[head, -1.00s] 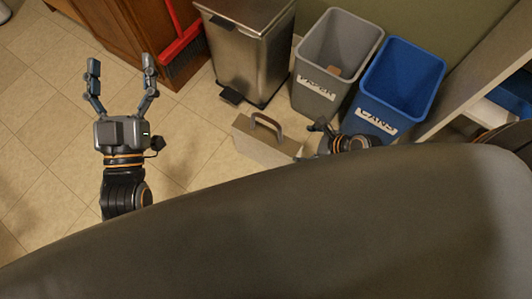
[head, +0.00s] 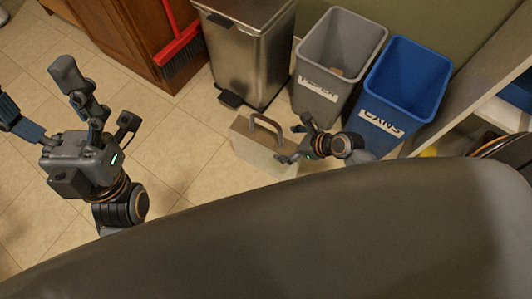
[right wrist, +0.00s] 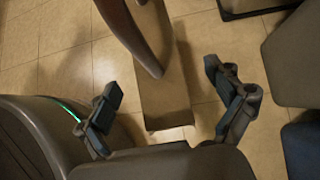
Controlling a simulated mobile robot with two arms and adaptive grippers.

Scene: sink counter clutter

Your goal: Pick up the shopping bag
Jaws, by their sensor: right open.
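The shopping bag (head: 252,156) is beige and box-like, and stands on the floor in the head view with an arched brown handle (head: 268,121) on top. My right gripper (head: 294,138) is open and empty at the bag's right side, close to the handle. In the right wrist view, the bag (right wrist: 163,105) and its handle (right wrist: 143,38) show ahead of and between the spread fingers of my right gripper (right wrist: 163,80). I cannot tell whether a finger touches the bag. My left gripper (head: 38,95) is at the left with its fingers spread, empty and away from the bag.
A steel pedal bin (head: 243,52), a grey paper bin (head: 335,55) and a blue cans bin (head: 405,85) stand behind the bag. A red broom (head: 180,45) leans by a wooden cabinet (head: 120,35). Tiled floor left of the bag is clear.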

